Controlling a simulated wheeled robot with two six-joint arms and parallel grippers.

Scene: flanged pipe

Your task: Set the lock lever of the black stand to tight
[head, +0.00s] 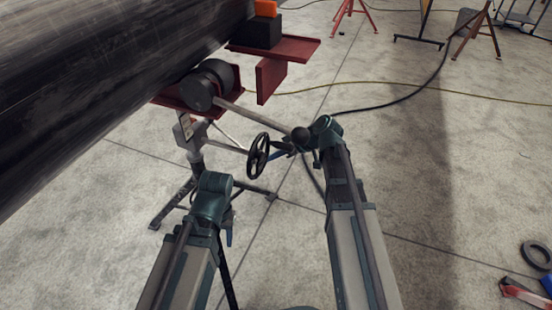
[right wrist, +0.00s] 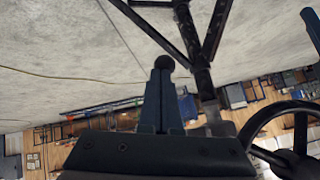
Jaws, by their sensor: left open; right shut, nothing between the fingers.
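The stand (head: 195,160) under the big dark pipe (head: 90,80) has a grey head, dark spread legs and black rollers (head: 205,82). A pale rod, which looks like the lever (head: 250,115), slants down right from the rollers to a black ball knob (head: 300,135). My right gripper (head: 281,152) is close by the knob and is shut and empty. In the right wrist view its blue fingers (right wrist: 161,95) are together, with a black ball (right wrist: 165,62) at their tips; contact is unclear. My left gripper (head: 212,190) is open, low in front of the stand, its fingertips mostly hidden.
A black handwheel (head: 258,155) sits just left of my right gripper; it also shows in the right wrist view (right wrist: 290,140). A red bracket (head: 285,50) stands beyond the rollers. Cables cross the floor behind.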

